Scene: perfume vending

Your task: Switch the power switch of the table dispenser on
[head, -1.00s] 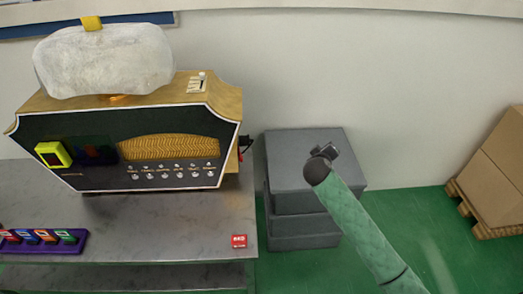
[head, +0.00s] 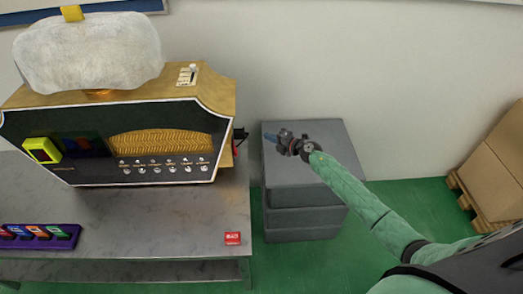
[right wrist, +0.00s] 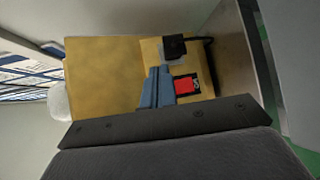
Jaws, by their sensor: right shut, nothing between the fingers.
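The table dispenser (head: 60,125) is a radio-like box with a black front, gold top and white sack on it. It stands on the table at the left of the head view. A black plug and a bit of red show on its right side. In the right wrist view, the red power switch (right wrist: 186,86) sits in a black frame on the wooden side panel. My right gripper (head: 269,137) is right of the dispenser, its blue fingers pointing at that side. In the wrist view its shut, empty fingers (right wrist: 160,72) lie just left of the switch, partly overlapping its frame. My left gripper is not seen.
The black plug and cord (right wrist: 174,46) sit above the switch in the wrist view. Grey stacked boxes (head: 300,200) stand right of the table (head: 150,215). Cartons stand far right.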

